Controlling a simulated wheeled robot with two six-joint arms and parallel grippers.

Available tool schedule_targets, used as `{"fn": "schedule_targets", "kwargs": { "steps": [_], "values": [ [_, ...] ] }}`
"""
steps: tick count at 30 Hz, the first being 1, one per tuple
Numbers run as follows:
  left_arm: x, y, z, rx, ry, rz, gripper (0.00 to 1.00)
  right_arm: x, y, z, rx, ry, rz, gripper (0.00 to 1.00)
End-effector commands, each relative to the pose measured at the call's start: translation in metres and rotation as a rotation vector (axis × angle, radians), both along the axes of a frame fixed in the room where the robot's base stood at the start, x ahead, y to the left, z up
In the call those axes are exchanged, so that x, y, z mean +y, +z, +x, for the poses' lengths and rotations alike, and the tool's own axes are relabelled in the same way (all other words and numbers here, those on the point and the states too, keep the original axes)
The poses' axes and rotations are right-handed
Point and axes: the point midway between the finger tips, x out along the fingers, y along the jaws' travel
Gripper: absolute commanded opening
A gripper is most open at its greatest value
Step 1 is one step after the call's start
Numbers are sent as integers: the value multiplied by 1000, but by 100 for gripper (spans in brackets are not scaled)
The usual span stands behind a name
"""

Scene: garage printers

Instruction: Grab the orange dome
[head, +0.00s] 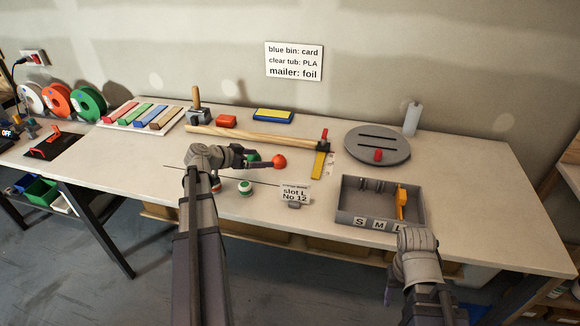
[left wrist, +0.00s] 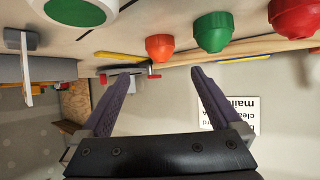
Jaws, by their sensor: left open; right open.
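The orange dome (head: 279,161) sits on the workbench just right of my left gripper's tips in the head view. In the left wrist view, which is upside down, the orange dome (left wrist: 160,47) appears centred between the fingers, just beyond their tips. My left gripper (head: 262,163) is open and empty, low over the bench; its two fingers (left wrist: 162,77) show spread in the left wrist view. I cannot tell whether they touch the dome. My right gripper (head: 388,291) is open, low in front of the bench edge, mostly hidden behind my arm.
A green dome (head: 254,155), a red dome (left wrist: 296,17) and a white-and-green dome (head: 245,188) are near my left gripper. A slot card (head: 295,193) stands in front. A grey tray (head: 350,211), a round grey plate (head: 365,139) and a wooden bar (head: 245,137) lie around.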

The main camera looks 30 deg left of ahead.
Motion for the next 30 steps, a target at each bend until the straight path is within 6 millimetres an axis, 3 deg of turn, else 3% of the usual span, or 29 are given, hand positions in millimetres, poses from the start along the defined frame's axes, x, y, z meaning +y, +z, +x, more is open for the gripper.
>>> {"fn": "schedule_targets", "kwargs": {
  "steps": [1,10,17,23,30],
  "values": [
    [3,-10,0,-5,3,1,98,0,-10,0,0,0,0,50],
    [4,-12,2,-10,5,3,98,0,-13,0,0,0,0,50],
    [-3,-24,20,-7,3,2,98,0,-25,0,0,0,0,50],
    [-5,-25,24,-8,5,2,98,0,-26,0,0,0,0,50],
    [-15,-43,47,-8,3,2,98,0,-44,0,0,1,0,50]
  ]
}}
